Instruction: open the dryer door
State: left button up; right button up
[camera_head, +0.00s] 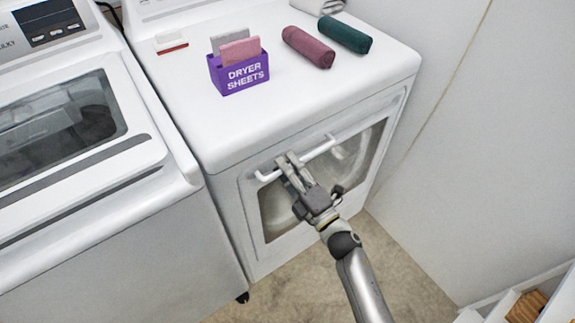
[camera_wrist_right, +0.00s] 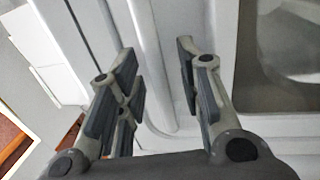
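The white dryer (camera_head: 225,130) stands in the middle of the head view. Its front door (camera_head: 250,215) has a glass window (camera_head: 278,212) and looks closed. A white bar handle (camera_head: 320,149) runs across the door's upper part. My right gripper (camera_head: 288,160) is at the handle's left part and hides some of the door. In the right wrist view my right gripper (camera_wrist_right: 160,80) is open, and the handle (camera_wrist_right: 151,60) shows between its fingers, with a gap to the right finger. I cannot tell whether a finger touches it. My left gripper is not in view.
A purple dryer sheets box (camera_head: 240,75), rolled maroon (camera_head: 308,47) and teal (camera_head: 345,37) towels lie on the dryer top. A washer (camera_head: 100,190) stands close on the left, a wall (camera_head: 480,130) on the right. Bare floor (camera_head: 295,300) lies in front.

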jog(key=shift+w+a, duration=0.1)
jog(key=shift+w, duration=0.05)
jog(key=shift+c, duration=0.3)
grip_shut()
